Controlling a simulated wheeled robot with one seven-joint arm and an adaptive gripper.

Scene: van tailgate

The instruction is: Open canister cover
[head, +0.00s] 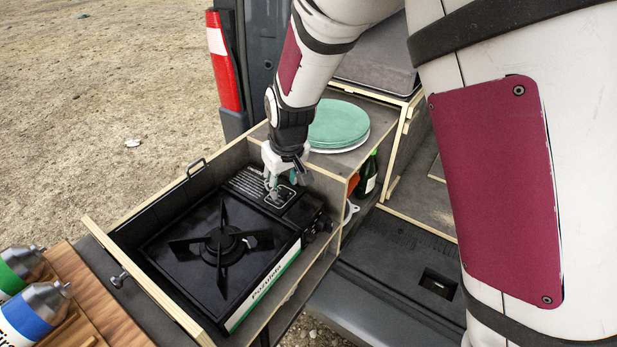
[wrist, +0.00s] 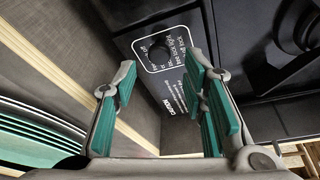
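The black camping stove (head: 225,250) sits in the wooden pull-out drawer in the head view. Its canister cover (head: 290,207) is the dark strip at the stove's back end, partly hidden by my gripper; I see no raised lid. In the wrist view the cover (wrist: 173,75) bears white caution print and a round black knob (wrist: 157,48). My gripper (head: 273,192) is just above the cover in the head view. In the wrist view my gripper (wrist: 165,85) has its green-padded fingers spread wide, with nothing between them.
Drawer walls (head: 152,295) surround the stove closely. Green plates (head: 338,122) lie on the shelf behind my gripper, with a dark bottle (head: 368,175) below. Gas canisters (head: 38,308) lie on a wooden board at the lower left.

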